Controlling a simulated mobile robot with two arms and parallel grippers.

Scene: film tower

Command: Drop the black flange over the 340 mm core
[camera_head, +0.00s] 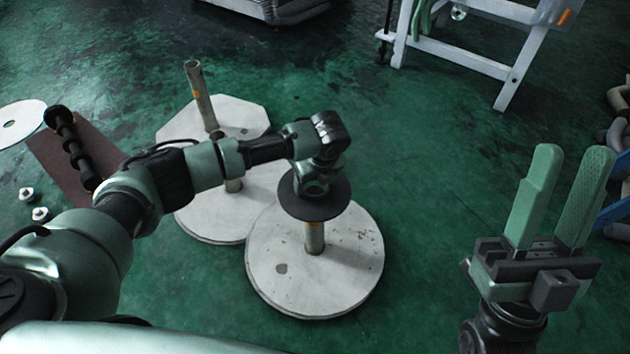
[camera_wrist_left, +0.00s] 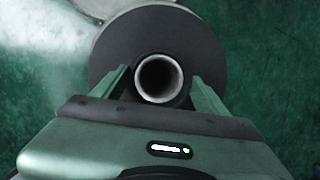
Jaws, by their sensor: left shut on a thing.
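The black flange (camera_head: 333,206) is a flat dark disc with a raised hub, held level over the front steel core (camera_head: 314,237). My left gripper (camera_head: 314,184) is shut on its hub from above. In the left wrist view, the green fingers (camera_wrist_left: 159,82) flank the hub of the flange (camera_wrist_left: 205,52). A pale tube rim (camera_wrist_left: 159,62) shows inside the hub, nearly centred. I cannot tell whether the core's top is inside the bore or just below it. The core's size marking is unreadable; an orange band shows under the flange. My right gripper (camera_head: 570,163) is open and empty.
The front core stands on a round pale base (camera_head: 350,272). Behind it are another round base (camera_head: 205,217) and an octagonal one (camera_head: 240,115) with a taller post (camera_head: 201,92). Left lie a brown board (camera_head: 50,160), black rod (camera_head: 68,138) and white disc (camera_head: 20,122). A white trestle (camera_head: 455,60) stands back right.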

